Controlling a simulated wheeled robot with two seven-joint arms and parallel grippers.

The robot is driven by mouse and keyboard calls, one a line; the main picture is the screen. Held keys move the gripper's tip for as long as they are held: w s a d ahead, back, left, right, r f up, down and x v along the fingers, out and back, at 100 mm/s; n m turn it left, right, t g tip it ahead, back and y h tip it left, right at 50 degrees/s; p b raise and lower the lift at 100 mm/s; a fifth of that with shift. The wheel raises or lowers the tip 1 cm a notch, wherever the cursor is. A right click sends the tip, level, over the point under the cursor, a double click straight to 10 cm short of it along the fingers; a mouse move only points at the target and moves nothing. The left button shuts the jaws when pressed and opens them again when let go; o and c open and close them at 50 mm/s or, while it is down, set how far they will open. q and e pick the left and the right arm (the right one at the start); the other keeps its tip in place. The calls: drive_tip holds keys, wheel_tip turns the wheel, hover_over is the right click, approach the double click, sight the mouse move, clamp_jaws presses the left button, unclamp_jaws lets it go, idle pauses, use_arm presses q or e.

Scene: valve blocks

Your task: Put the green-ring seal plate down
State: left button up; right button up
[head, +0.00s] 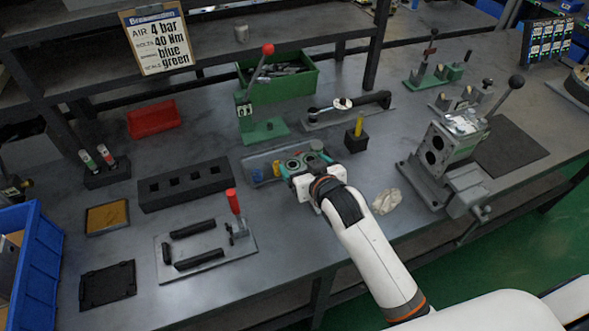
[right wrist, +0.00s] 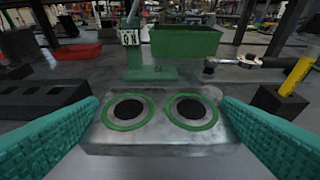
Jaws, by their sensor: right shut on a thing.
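The green-ring seal plate is a grey metal block with two green rings around dark round centres. It shows large in the right wrist view (right wrist: 158,122) and small near the middle of the head view (head: 294,163). My right gripper (head: 305,168) is shut on it. In the right wrist view, the teal fingers (right wrist: 160,118) hold it from its left and right sides. The plate looks about level, rings up. I cannot tell whether its underside touches the bench or is a little above it. My left gripper is not in view.
A shallow grey tray (head: 252,161) with small blue and yellow pieces lies just left of the plate. A green lever press (head: 262,130) stands behind, a dark block with a yellow pin (head: 356,141) to the right.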

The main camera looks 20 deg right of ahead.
sight(281, 213)
drive_tip(key=f, duration=0.4)
drive_tip(key=shift+s+a+f, duration=0.2)
drive_tip(key=shift+a+f, duration=0.1)
drive_tip(key=shift+a, duration=0.1)
drive_tip(key=shift+f, duration=0.3)
wheel_tip(281, 213, down, 3)
drive_tip(key=shift+d+f, duration=0.15)
drive_tip(key=shift+f, duration=0.4)
drive_tip(key=o, duration=0.8)
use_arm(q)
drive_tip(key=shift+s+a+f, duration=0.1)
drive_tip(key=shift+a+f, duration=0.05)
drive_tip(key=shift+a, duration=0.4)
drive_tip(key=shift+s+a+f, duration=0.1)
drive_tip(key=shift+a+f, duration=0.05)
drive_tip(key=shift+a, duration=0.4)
use_arm(e)
drive_tip(key=shift+o, duration=0.5)
